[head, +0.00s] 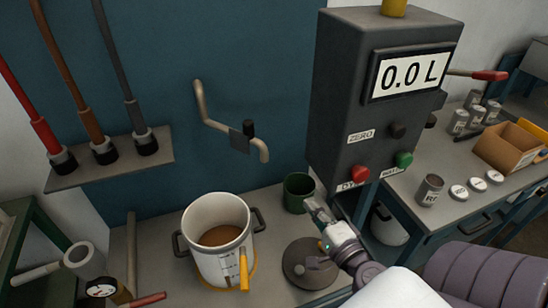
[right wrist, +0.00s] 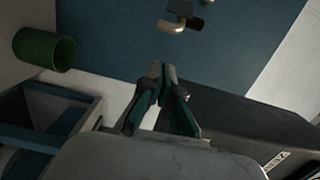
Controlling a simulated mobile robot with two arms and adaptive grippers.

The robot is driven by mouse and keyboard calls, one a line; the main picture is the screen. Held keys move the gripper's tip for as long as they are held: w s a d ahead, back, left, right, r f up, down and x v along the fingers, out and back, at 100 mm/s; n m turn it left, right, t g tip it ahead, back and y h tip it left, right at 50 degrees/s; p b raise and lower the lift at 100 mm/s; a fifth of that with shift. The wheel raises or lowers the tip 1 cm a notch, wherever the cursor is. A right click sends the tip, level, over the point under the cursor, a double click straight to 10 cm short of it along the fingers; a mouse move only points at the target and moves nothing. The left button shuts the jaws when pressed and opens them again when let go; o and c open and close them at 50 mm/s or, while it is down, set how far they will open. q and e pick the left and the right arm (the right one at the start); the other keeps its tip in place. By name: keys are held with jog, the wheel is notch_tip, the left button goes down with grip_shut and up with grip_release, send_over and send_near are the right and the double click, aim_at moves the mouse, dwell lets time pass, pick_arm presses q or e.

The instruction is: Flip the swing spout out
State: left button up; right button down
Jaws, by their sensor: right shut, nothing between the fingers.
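The swing spout (head: 212,122) is a bent beige pipe on the blue wall panel, with a dark block and black knob near its right part and a brass end turned down at the right. Its brass end also shows at the top of the right wrist view (right wrist: 172,26). My right gripper (head: 313,208) is shut and empty, below and to the right of the spout and apart from it. Its closed fingers point toward the blue panel in the right wrist view (right wrist: 162,72). My left gripper is not in view.
A white bucket (head: 205,262) with brown liquid stands on the bench below the spout. A green cup (head: 297,192) and a dark round lid (head: 308,268) are near my right gripper. A grey control box (head: 335,110) reading 0.0 L stands to the right.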

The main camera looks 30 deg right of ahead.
jog(key=w+d+p, duration=0.3)
jog(key=w+p, duration=0.2)
jog(key=w, duration=1.4)
jog(key=shift+w+r+p, duration=0.15)
jog(key=shift+w+p, duration=0.25)
jog(key=shift+a, duration=0.15)
